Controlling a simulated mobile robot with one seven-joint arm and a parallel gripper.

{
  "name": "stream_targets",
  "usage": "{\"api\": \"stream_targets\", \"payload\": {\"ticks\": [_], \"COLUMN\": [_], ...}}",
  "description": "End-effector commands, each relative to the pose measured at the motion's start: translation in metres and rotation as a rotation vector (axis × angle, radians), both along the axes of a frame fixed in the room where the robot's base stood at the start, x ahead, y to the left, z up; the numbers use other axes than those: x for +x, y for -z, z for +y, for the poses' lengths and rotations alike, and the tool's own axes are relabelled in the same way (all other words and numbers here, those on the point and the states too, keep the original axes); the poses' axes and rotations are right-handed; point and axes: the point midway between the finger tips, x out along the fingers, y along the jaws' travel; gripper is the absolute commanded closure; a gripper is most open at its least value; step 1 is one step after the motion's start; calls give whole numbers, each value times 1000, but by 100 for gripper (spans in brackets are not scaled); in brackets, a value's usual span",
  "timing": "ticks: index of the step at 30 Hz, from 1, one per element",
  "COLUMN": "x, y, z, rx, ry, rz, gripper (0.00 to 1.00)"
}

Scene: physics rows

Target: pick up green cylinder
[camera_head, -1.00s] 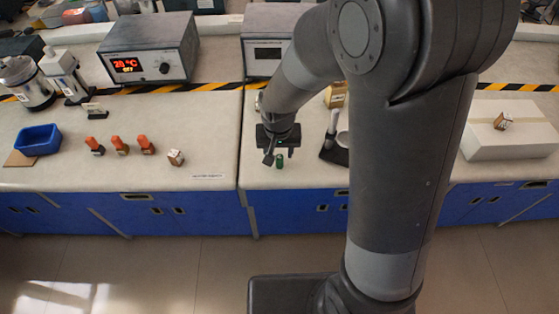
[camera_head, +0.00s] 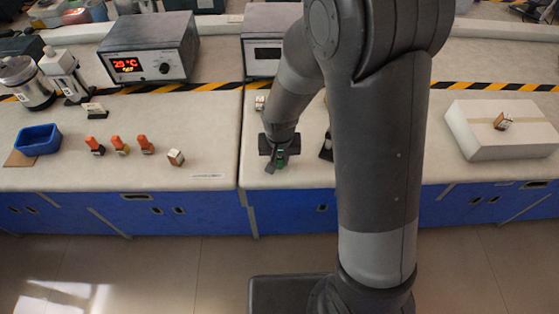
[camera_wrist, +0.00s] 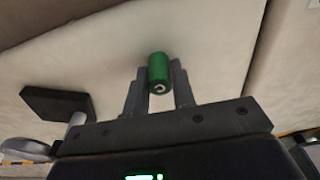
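The green cylinder (camera_wrist: 158,66) shows in the wrist view between the tips of my gripper (camera_wrist: 160,76), one finger on each side. The fingers stand apart with the cylinder in the gap. I cannot tell for sure whether they touch its sides. In the head view my gripper (camera_head: 278,164) is low over the bench near its front edge and mostly hides the cylinder.
A dark-based stand (camera_wrist: 55,104) is close to the gripper in the wrist view. Several orange-capped bottles (camera_head: 119,145), a small box (camera_head: 176,157) and a blue tray (camera_head: 38,138) are to the left. A white box (camera_head: 497,140) is at the right.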

Motion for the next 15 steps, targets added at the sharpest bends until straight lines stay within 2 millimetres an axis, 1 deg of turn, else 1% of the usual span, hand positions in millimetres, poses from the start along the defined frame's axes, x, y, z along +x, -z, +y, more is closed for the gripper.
{"api": "stream_targets", "payload": {"ticks": [1, 8, 15], "x": [0, 0, 0], "y": [0, 0, -1], "z": [0, 0, 0], "rx": [0, 0, 0], "ry": [0, 0, 0], "rz": [0, 0, -1], "gripper": [81, 100, 100]}}
